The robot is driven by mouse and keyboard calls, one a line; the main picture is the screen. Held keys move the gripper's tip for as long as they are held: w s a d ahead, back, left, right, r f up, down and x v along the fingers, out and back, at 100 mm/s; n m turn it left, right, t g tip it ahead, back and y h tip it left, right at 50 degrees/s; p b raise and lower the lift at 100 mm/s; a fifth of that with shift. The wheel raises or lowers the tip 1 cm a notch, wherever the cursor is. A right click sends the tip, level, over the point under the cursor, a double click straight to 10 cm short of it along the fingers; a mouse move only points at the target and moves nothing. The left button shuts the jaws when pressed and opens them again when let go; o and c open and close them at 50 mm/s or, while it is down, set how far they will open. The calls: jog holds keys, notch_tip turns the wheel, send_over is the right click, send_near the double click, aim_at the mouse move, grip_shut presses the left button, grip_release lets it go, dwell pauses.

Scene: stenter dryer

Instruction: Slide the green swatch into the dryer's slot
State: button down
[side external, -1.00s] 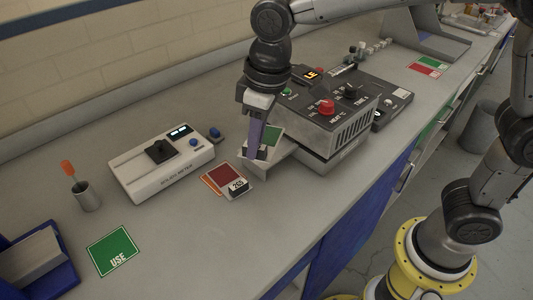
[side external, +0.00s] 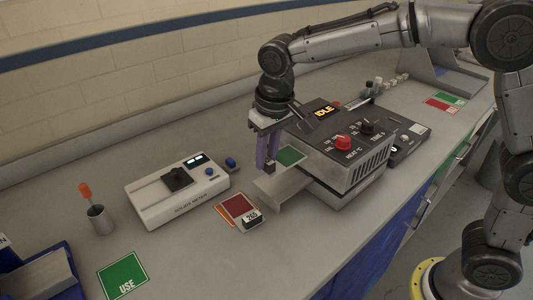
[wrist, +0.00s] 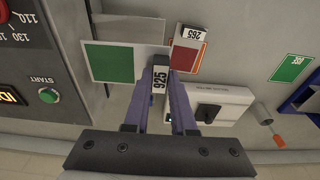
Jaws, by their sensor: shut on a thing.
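The green swatch (side external: 291,156) lies flat beside the dryer's left side, above a pale tray (side external: 283,188) that juts out of the dryer (side external: 345,155). In the wrist view the green swatch (wrist: 110,63) has its left edge close to the dryer's front edge. My gripper (side external: 268,166) is shut on the dark block marked 925 at the swatch's other end; my gripper (wrist: 161,85) also shows in the wrist view. The slot opening is not clearly visible. I cannot tell whether the swatch's edge has entered it. The dryer's display reads IDLE.
A red swatch (side external: 237,206) with a numbered block lies left of the tray, over an orange one. The bench front is clear.

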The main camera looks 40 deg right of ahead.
aim_at(296, 153)
jog(key=shift+d+f, duration=0.1)
jog(key=shift+f, duration=3.15)
jog(key=shift+d, duration=0.2)
jog(key=shift+d, duration=0.9)
jog(key=shift+d, duration=0.15)
jog(key=shift+d, duration=1.35)
jog(key=shift+d, duration=0.15)
jog(key=shift+d, duration=1.15)
jog(key=shift+d, duration=0.25)
